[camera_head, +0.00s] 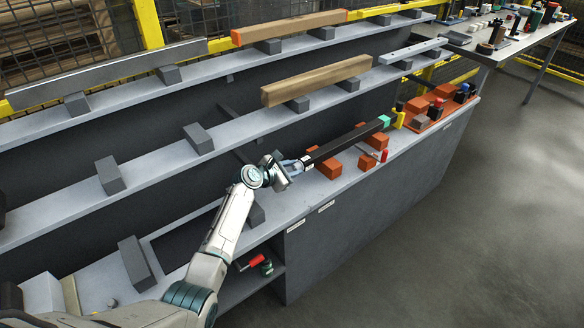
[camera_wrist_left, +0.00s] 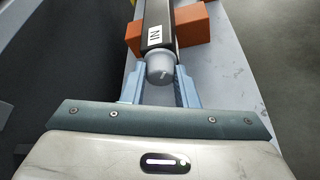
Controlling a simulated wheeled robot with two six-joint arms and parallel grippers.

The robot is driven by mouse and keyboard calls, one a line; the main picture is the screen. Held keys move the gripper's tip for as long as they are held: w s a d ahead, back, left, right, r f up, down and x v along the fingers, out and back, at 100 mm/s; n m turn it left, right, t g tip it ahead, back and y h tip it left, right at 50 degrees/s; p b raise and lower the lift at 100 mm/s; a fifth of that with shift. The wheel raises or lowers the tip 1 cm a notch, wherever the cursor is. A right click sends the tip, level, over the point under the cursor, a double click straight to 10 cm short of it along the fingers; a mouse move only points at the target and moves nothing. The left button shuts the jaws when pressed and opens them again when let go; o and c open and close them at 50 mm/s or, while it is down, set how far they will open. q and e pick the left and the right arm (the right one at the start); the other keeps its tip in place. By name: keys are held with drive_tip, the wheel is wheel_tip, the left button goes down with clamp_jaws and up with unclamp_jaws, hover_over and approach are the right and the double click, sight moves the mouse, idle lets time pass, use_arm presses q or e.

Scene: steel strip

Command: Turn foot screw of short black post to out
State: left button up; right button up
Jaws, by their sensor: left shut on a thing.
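The black post (camera_head: 345,143) lies along the right part of the bench, raised on orange blocks, with a green part at its far end. In the left wrist view the post (camera_wrist_left: 155,20) has a white label (camera_wrist_left: 154,36) that appears to read "IN" upside down. A grey rounded foot screw (camera_wrist_left: 160,66) sticks out of its near end. My left gripper (camera_head: 301,163) is at that near end. Its two pale blue fingers (camera_wrist_left: 160,76) are shut on the foot screw, one on each side. My right gripper is in neither view.
Orange blocks (camera_head: 330,168) stand beside and under the post, with a yellow piece (camera_head: 398,119) beyond its far end. Shelves behind hold wooden beams (camera_head: 318,79) and grey blocks. A red-handled tool (camera_head: 257,261) sits in a lower opening. The floor at right is clear.

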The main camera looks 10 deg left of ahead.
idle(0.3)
use_arm(q)
drive_tip(key=o, duration=1)
drive_tip(key=shift+s+a+r, duration=0.1)
drive_tip(key=shift+s+a, duration=0.05)
drive_tip(key=shift+s, duration=0.1)
drive_tip(key=v, duration=1)
drive_tip(key=shift+p, duration=0.35)
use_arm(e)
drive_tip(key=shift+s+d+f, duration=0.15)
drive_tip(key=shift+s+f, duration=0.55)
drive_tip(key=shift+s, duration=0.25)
use_arm(q)
drive_tip(key=shift+s, duration=0.1)
